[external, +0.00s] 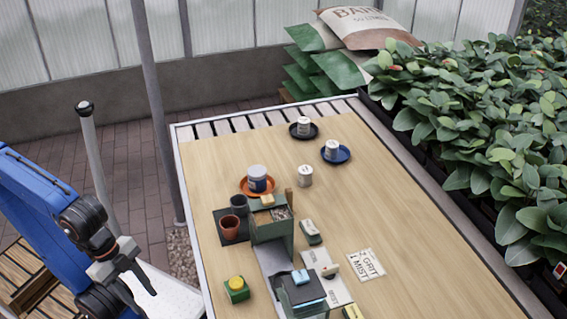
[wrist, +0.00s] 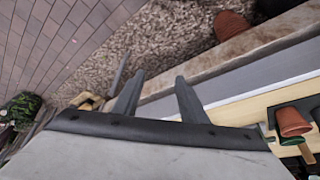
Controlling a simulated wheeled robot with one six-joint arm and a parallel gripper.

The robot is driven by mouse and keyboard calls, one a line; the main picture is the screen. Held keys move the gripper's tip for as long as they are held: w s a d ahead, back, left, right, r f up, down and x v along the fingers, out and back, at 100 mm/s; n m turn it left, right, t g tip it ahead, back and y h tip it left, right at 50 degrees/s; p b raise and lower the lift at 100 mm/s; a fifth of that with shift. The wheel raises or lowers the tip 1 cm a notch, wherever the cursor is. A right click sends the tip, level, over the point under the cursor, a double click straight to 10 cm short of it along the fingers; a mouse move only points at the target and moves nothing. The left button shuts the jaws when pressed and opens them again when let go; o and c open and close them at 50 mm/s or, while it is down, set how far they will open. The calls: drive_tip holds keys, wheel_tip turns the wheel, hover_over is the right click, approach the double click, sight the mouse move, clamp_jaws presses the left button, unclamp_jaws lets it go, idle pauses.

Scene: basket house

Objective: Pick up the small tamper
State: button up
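My gripper (external: 132,278) is at the lower left in the external view, off the table's left side and well apart from the objects. In the wrist view my gripper (wrist: 160,82) shows two dark fingers spread apart with nothing between them. I cannot surely tell which object is the small tamper. One candidate is a small piece with a pale knob (external: 330,270) on a white labelled board. Another is a short upright wooden piece (external: 289,196) beside a green box. Both are too small to make out well.
The wooden table (external: 400,225) holds a green box (external: 272,229), a terracotta pot (external: 232,226), a dark stand (external: 300,295) and a green block with a yellow top (external: 236,289). Cans on plates stand at the back. A metal post (external: 155,100) rises near the table's left edge. The table's right side is clear.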

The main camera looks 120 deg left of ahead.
wheel_tip(320, 180, up, 23)
drive_tip(key=w+a+r+n+g, duration=0.1)
drive_tip(key=w+a+r+n, duration=0.2)
drive_tip(key=w+a+n, duration=0.5)
drive_tip(key=n+g+h, duration=0.1)
drive_tip(key=n+g, duration=0.2)
drive_tip(key=n, duration=1.6)
hover_over(289, 202)
drive_tip(key=s+a, duration=0.2)
wheel_tip(289, 202, down, 8)
drive_tip(key=r, duration=0.1)
drive_tip(key=f, duration=0.6)
drive_tip(key=w+d+f, duration=0.1)
drive_tip(key=f, duration=1.1)
drive_tip(key=shift+w+d+f, duration=0.15)
drive_tip(key=shift+w+f, duration=0.2)
drive_tip(key=shift+w, duration=0.05)
